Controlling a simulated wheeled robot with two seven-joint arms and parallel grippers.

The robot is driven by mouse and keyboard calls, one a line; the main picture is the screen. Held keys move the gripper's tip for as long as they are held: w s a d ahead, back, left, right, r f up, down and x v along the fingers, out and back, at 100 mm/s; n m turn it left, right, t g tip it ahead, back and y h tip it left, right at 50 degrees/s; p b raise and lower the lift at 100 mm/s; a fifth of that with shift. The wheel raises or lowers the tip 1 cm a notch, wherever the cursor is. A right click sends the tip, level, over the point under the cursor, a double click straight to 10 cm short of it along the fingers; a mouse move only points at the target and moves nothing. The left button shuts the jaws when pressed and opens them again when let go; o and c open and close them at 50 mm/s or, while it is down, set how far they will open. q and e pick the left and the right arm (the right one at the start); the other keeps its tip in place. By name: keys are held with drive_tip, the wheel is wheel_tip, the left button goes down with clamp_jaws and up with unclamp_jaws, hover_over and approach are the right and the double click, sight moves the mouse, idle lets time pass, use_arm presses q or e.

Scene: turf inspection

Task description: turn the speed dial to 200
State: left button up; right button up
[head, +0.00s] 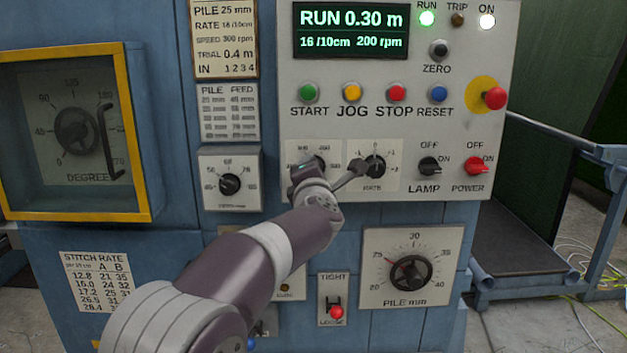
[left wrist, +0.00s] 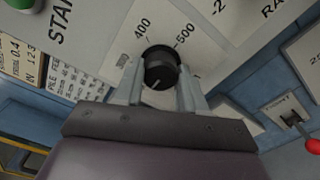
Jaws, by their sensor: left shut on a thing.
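The speed dial (head: 320,161) is a small black knob on the light control panel, mostly hidden in the head view behind my left gripper (head: 322,172). In the left wrist view the black knob (left wrist: 161,64) sits between the two grey fingers, which are shut on its sides. A short light line shows on the knob's face, toward the palm. The green display (head: 351,30) reads RUN 0.30 m, 16/10cm and 200 rpm. My right gripper is not in view.
The rate dial (head: 375,166) is close to the right of my gripper. The lamp switch (head: 429,166) and red power switch (head: 475,165) lie farther right. Start, jog, stop and reset buttons (head: 397,92) run above. The pile dial (head: 410,271) is below.

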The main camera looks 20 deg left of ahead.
use_arm(q)
drive_tip(key=shift+f+n, duration=0.25)
drive_tip(key=shift+n, duration=0.05)
drive_tip(key=o, duration=1.1)
drive_tip(key=shift+r, duration=0.15)
drive_tip(key=b+v, duration=0.1)
drive_tip(key=v, duration=1.1)
drive_tip(key=shift+s+b, duration=0.35)
drive_tip(key=shift+s, duration=0.05)
